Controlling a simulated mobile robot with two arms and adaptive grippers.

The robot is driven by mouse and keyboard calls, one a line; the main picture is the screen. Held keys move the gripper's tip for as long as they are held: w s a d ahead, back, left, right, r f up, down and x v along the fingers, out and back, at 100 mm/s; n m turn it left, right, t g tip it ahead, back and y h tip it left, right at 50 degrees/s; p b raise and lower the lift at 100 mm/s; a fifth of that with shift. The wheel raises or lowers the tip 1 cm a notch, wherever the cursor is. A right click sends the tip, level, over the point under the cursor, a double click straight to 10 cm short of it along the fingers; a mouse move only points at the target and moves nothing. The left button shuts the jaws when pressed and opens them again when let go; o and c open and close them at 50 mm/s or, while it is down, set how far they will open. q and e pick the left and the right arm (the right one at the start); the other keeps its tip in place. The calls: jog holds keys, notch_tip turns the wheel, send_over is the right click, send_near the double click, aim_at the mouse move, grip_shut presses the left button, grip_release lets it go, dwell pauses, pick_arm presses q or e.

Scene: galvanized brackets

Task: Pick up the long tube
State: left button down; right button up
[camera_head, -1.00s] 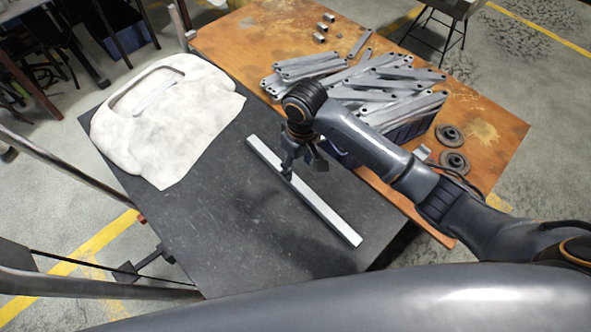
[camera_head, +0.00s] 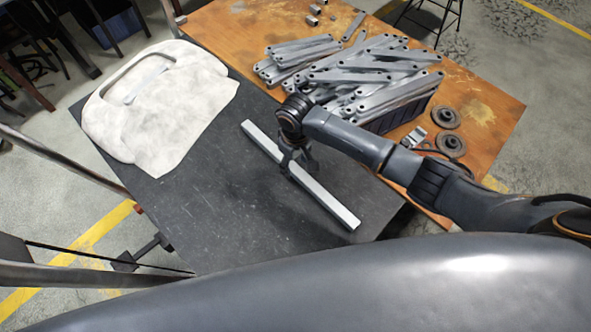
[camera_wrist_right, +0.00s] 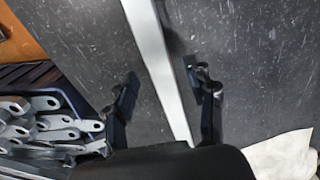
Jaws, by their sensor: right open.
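The long tube (camera_head: 327,197) is a straight, light grey square bar lying flat and diagonally on the dark table top (camera_head: 215,225). My right gripper (camera_head: 290,170) is over the tube, a little toward its far end from the middle. In the right wrist view the tube (camera_wrist_right: 156,58) runs between the two spread fingers of the open gripper (camera_wrist_right: 165,92), with a gap on both sides. The gripper's own body hides the tube's lower end there. I cannot tell how far the fingertips are above the table. My left gripper is not in view.
A white cloth bag (camera_head: 160,115) lies at the table's left. A dark blue crate (camera_head: 400,117) heaped with galvanized brackets (camera_head: 350,72) stands on the rusty orange table (camera_head: 480,95) behind my right arm. Two round discs (camera_head: 446,118) lie beside it. The dark table's front part is clear.

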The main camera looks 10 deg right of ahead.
notch_tip(320, 180, down, 2)
jog(key=shift+f, duration=0.1)
grip_shut()
jog(key=shift+w+r, duration=0.1)
jog(key=shift+r, duration=0.2)
